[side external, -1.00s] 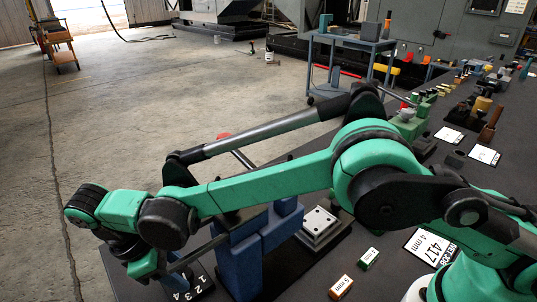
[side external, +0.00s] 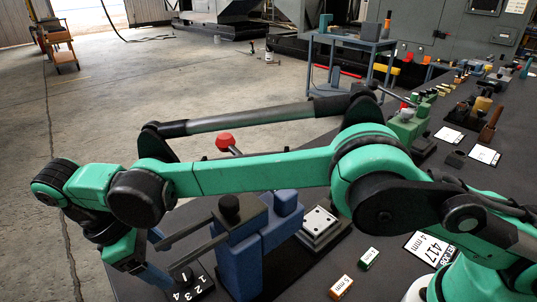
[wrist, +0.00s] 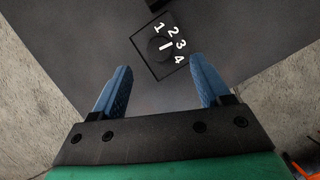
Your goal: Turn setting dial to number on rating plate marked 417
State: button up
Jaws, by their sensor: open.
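The setting dial (wrist: 155,50) is a dark round knob on a black square plate with white numbers 1 to 4. Its white pointer line seems to lean toward the 2, but it is small. In the side external view the numbered plate (side external: 203,284) sits low at the table's left edge, partly hidden. My gripper (wrist: 160,63) is open and empty, its two blue fingers apart. In the wrist view the dial shows between and just beyond the fingertips; their height over it is unclear. The white rating plate marked 417 (side external: 427,246) lies at lower right, its smaller print partly unreadable.
A blue clamp-like fixture (side external: 240,262) with a black knob stands right of the dial. A metal block (side external: 319,226) sits behind it. More white cards (side external: 484,154) lie farther back.

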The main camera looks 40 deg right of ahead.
aim_at(183, 275)
jog(key=shift+v, duration=0.8)
jog(key=n, duration=0.1)
jog(key=n+t, duration=0.1)
jog(key=n, duration=0.2)
jog(key=shift+s+a+t, duration=0.15)
jog(key=shift+s+t, duration=0.1)
jog(key=shift+t, duration=0.05)
jog(key=n, duration=0.1)
jog(key=n+t, duration=0.1)
jog(key=n, duration=0.1)
jog(key=shift+s+y, duration=0.25)
jog(key=shift+y, duration=0.05)
jog(key=n, duration=0.2)
jog(key=s+n+t, duration=0.1)
jog(key=n, duration=0.1)
jog(key=d+n+t, duration=0.1)
jog(key=n, duration=0.1)
jog(key=shift+s+y, duration=0.25)
jog(key=shift+y, duration=0.15)
jog(key=n, duration=0.3)
jog(key=s+d+n+t, duration=0.1)
jog(key=shift+s+f+n+y, duration=0.1)
jog(key=shift+n+y, duration=0.3)
jog(key=shift+x, duration=2.75)
